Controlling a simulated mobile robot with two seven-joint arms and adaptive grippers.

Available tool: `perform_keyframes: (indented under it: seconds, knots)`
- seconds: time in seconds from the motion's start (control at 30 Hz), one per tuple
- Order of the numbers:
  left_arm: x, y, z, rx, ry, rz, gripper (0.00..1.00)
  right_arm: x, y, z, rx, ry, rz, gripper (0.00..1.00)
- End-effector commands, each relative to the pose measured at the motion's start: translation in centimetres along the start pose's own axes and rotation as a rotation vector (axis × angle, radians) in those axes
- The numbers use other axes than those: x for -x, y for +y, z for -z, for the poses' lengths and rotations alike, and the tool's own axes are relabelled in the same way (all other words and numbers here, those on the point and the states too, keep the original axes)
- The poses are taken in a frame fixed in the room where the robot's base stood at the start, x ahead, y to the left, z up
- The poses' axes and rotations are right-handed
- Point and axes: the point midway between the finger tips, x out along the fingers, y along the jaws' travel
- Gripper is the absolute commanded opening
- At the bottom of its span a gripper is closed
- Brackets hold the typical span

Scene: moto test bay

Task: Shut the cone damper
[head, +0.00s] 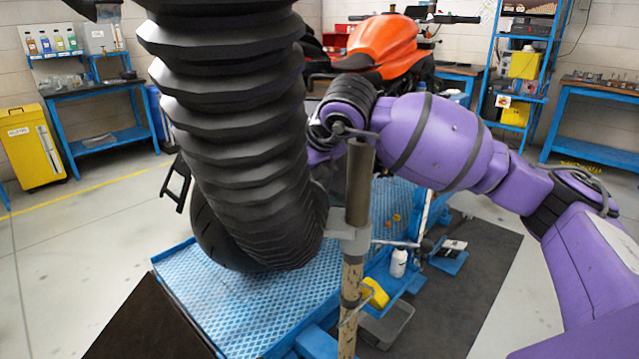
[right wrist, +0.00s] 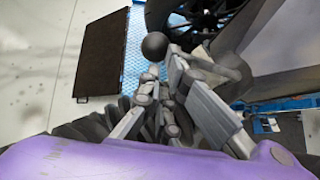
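The wide black corrugated hose (head: 235,120) hangs across the left middle of the head view; I cannot make out the cone damper itself there. My right arm reaches in from the right, and its gripper is hidden behind the hose and a stand. In the right wrist view, the grey fingers of my right gripper (right wrist: 163,65) point up the picture at a round black knob (right wrist: 154,45). The knob lies just beyond the fingertips; I cannot tell whether they touch it or how far the fingers are apart. My left gripper is in neither view.
A grey stand post (head: 359,185) rises in front of my right arm. An orange motorbike (head: 385,45) stands behind, over a blue platform (head: 225,310). A dark panel (head: 150,320) lies at the front left. A yellow bin (head: 30,145) and blue shelving (head: 520,60) are farther back.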

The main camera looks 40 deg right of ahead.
Motion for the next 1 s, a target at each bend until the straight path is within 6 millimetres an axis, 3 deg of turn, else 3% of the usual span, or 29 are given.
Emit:
perform_keyframes:
  seconds: [0.13, 0.5, 1.0]
  knots:
    - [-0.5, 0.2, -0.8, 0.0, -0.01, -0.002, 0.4, -1.2, 0.9, -0.9, -0.093, 0.0, 0.09, 0.0]
    - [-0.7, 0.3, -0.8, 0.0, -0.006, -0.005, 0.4, -3.4, 0.7, -2.9, -0.093, 0.005, 0.091, 0.0]
    - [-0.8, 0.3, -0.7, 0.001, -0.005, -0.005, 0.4, -4.7, 0.0, -4.3, -0.093, 0.003, 0.095, 0.0]
